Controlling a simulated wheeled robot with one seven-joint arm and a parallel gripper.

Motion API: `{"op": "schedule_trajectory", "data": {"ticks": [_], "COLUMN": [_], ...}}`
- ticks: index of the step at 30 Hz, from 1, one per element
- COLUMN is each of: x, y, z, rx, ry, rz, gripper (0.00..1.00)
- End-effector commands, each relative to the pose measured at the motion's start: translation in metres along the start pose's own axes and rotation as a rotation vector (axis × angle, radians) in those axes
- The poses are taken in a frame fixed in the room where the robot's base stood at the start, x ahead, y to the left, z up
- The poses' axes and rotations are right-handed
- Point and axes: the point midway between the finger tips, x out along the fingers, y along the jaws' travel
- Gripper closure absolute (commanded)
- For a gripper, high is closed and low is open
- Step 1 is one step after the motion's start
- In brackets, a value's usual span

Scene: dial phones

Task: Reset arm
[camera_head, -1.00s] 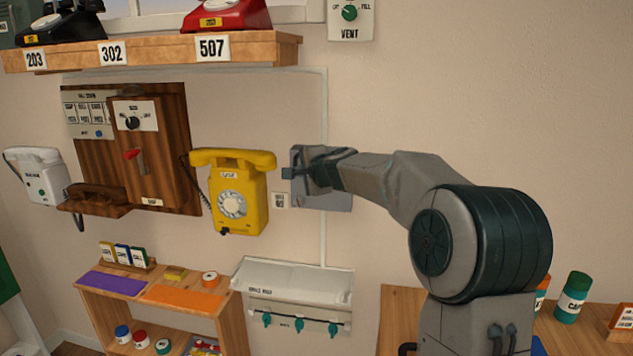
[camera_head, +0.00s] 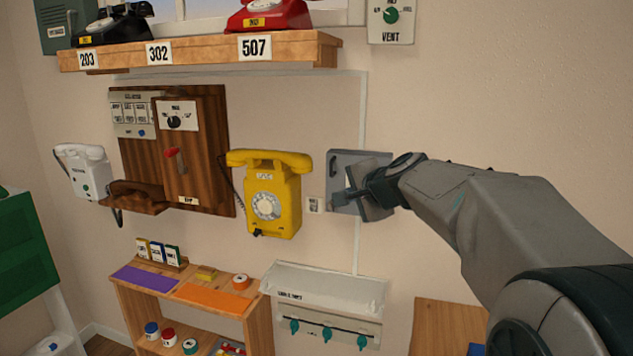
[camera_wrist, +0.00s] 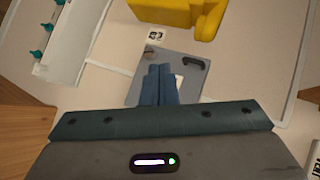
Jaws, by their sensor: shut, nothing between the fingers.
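My gripper (camera_head: 350,198) is in front of the grey wall plate to the right of the yellow phone. In the wrist view my gripper (camera_wrist: 158,70) shows its two blue fingers together, with nothing between them. The grey plate (camera_head: 346,165) has a dark handle and is partly hidden by my gripper; it also shows in the wrist view (camera_wrist: 200,85), behind the fingers. I cannot tell whether the fingertips touch the plate. The yellow dial phone (camera_head: 275,190) hangs on the wall to the left, apart from my gripper.
A wooden switch panel (camera_head: 215,140) and a white phone (camera_head: 88,172) are on the wall at left. Above is a shelf (camera_head: 200,55) with a black and a red phone. A white tray (camera_head: 325,285) and a small wooden shelf (camera_head: 255,315) are below. The right wall is bare.

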Motion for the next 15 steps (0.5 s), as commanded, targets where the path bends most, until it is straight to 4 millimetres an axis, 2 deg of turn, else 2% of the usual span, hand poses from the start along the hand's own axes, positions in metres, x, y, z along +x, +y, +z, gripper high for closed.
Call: {"op": "schedule_trajectory", "data": {"ticks": [1, 6, 9, 12, 15], "x": [-0.009, -0.052, -0.087, -0.122, -0.151], "y": [0.019, 0.109, 0.166, 0.217, 0.258], "z": [0.023, 0.081, 0.103, 0.118, 0.126], "rx": [-0.094, -0.433, -0.618, -0.776, -0.899], "ry": [-0.033, -0.167, -0.260, -0.353, -0.433], "rz": [0.063, 0.309, 0.449, 0.570, 0.664], "gripper": [1.00, 1.00, 1.00, 1.00, 1.00]}}
